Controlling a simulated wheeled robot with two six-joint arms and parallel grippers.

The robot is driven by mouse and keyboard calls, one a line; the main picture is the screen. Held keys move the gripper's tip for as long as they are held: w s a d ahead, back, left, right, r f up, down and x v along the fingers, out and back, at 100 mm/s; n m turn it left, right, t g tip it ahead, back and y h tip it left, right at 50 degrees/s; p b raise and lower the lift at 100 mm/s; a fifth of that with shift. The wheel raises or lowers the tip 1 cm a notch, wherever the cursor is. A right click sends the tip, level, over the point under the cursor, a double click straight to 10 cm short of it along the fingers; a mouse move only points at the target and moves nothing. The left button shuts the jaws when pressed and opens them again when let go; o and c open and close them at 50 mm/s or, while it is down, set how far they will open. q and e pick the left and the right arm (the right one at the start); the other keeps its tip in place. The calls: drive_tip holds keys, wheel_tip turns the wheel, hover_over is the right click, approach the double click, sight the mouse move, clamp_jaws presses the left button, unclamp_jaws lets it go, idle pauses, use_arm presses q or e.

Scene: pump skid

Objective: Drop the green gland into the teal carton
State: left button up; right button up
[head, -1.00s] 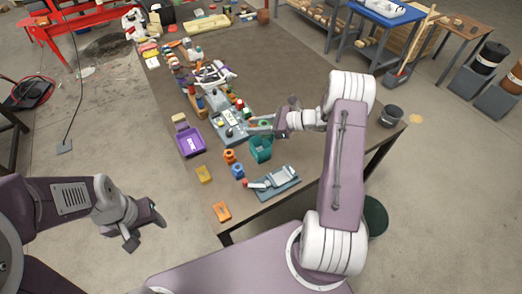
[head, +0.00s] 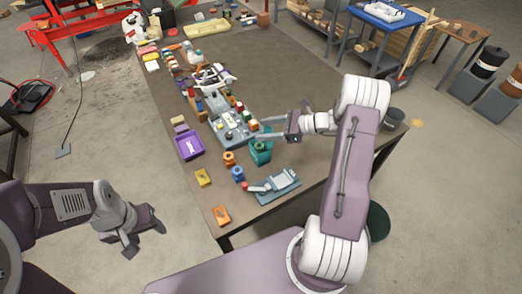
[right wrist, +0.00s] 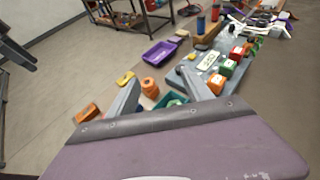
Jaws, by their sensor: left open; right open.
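The teal carton (head: 261,157) stands on the bench below the fingers of my right gripper (head: 264,128). The green gland (head: 260,146) shows as a small green shape inside the carton's mouth, partly hidden. In the right wrist view the carton (right wrist: 164,101) shows between the open fingers of my right gripper (right wrist: 160,75), with green (right wrist: 175,103) inside it. The right gripper is open, empty and above the carton. My left gripper (head: 146,240) is open and empty, left of the bench and away from it.
A purple tray (head: 190,146) lies left of the carton. Orange (head: 229,158) and blue (head: 238,173) fittings stand close by. A grey fixture (head: 274,186) lies in front, and a grey board (head: 231,122) with coloured blocks lies behind. The right side of the bench is mostly clear.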

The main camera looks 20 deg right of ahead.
drive_tip(key=v, duration=0.5)
drive_tip(key=shift+s, duration=0.1)
idle(0.3)
